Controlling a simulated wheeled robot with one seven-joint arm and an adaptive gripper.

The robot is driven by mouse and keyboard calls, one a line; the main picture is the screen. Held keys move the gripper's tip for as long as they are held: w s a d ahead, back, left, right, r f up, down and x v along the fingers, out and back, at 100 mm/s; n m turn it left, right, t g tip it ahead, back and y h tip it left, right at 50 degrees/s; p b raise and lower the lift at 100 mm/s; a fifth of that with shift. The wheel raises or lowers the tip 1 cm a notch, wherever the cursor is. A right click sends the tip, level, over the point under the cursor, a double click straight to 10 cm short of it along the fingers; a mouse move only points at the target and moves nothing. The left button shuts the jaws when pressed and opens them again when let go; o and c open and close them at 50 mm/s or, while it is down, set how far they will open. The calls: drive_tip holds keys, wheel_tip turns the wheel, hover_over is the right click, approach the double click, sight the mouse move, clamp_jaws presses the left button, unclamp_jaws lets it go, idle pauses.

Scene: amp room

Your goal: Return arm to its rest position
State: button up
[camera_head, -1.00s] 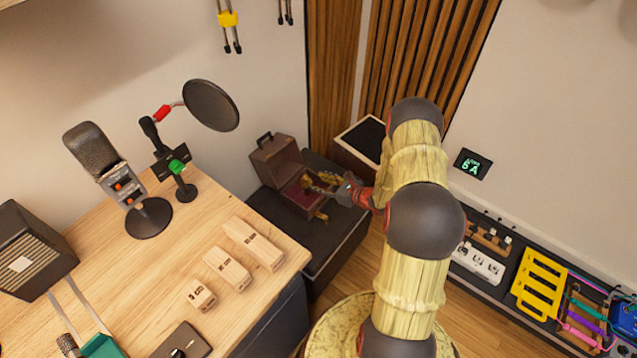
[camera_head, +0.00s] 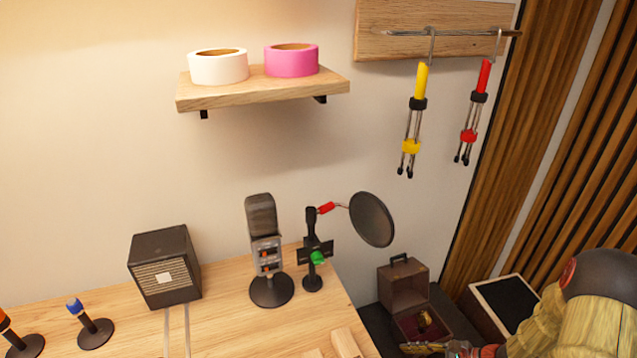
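My arm (camera_head: 590,320) shows at the lower right corner of the head view, with a dark joint and pale yellow, wood-like links. My gripper (camera_head: 447,349) is at the bottom edge, just in front of a small open brown case (camera_head: 404,289). The case has a raised lid and a red lining, and a gold-coloured object (camera_head: 426,319) shows inside it. The gripper is mostly cut off by the frame. Whether its fingers are open or shut, or hold anything, cannot be seen.
Left of the arm, a wooden desk (camera_head: 225,320) bears a microphone (camera_head: 264,250), a pop filter (camera_head: 372,219) and a dark speaker box (camera_head: 165,266). A wall shelf (camera_head: 262,88) holds two tape rolls. A dark-topped box (camera_head: 505,303) stands right of the case.

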drive_tip(key=s+a+r+n+g+h+p, duration=0.1)
drive_tip(key=s+r+n+h, duration=0.2)
drive_tip(key=s+r+n, duration=0.35)
drive_tip(key=s+r+n+g+h, duration=0.2)
drive_tip(key=s+r+n, duration=0.15)
drive_tip(key=r, duration=0.65)
drive_tip(key=s+a+r+n+g+h+p, duration=0.1)
drive_tip(key=s+r+n+h, duration=0.25)
drive_tip(key=r+n, duration=0.35)
drive_tip(key=s+a+r+n+t, duration=0.2)
drive_tip(key=r, duration=0.6)
drive_tip(key=s+a+r+n+t+h+p, duration=0.1)
drive_tip(key=a+r+t, duration=0.2)
drive_tip(key=r, duration=0.5)
drive_tip(key=shift+s+r+n, duration=0.25)
drive_tip(key=shift+s+n, duration=0.15)
drive_tip(key=shift+a, duration=0.1)
